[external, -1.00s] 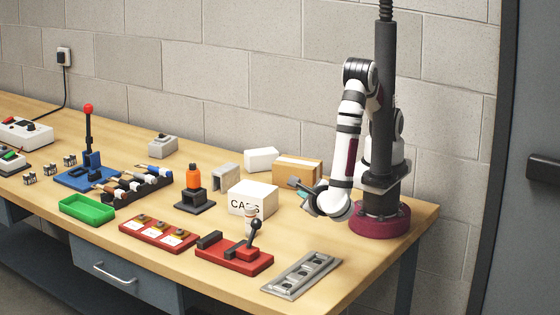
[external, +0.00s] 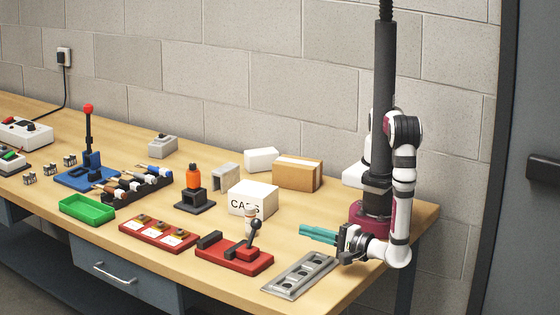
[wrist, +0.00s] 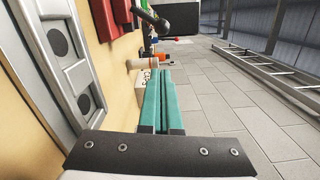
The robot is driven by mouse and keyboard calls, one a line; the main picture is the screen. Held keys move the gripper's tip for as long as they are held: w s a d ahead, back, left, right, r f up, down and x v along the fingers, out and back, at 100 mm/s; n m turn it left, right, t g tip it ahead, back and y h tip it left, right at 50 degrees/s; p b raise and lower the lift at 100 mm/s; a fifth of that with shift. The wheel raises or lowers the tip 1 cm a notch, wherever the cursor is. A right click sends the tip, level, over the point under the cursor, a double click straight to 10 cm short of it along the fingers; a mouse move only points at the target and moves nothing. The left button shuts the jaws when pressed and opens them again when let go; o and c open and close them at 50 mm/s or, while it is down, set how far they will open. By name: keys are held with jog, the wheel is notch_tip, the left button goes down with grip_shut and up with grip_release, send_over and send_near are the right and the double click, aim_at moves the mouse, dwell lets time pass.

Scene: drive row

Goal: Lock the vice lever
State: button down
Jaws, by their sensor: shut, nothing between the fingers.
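The red vice (external: 235,260) sits near the front edge of the bench, with a dark block at its left end. Its black lever (external: 254,238) stands up, tilted to the right, with a round knob on top. My gripper (external: 302,232) has teal fingers, close together and empty, pointing left at the lever from the right. It is apart from the lever, above the bench behind the grey plate. In the wrist view the fingers (wrist: 163,74) lie side by side, and part of the red vice (wrist: 115,12) shows at the top.
A red panel (external: 133,233) lies to the left. A cardboard box (external: 297,175) is at the back.

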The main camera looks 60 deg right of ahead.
aim_at(253, 234)
jog(key=w, duration=0.5)
jog(key=shift+w+a, duration=0.3)
jog(key=shift+w+a+r, duration=0.2)
jog(key=shift+w+a, duration=0.5)
jog(key=shift+a, duration=0.2)
jog(key=shift+w+a, duration=0.35)
jog(key=shift+a, duration=0.05)
jog(key=shift+a+r+n, duration=0.35)
jog(key=shift+r+n, duration=0.05)
jog(key=shift+n, duration=0.4)
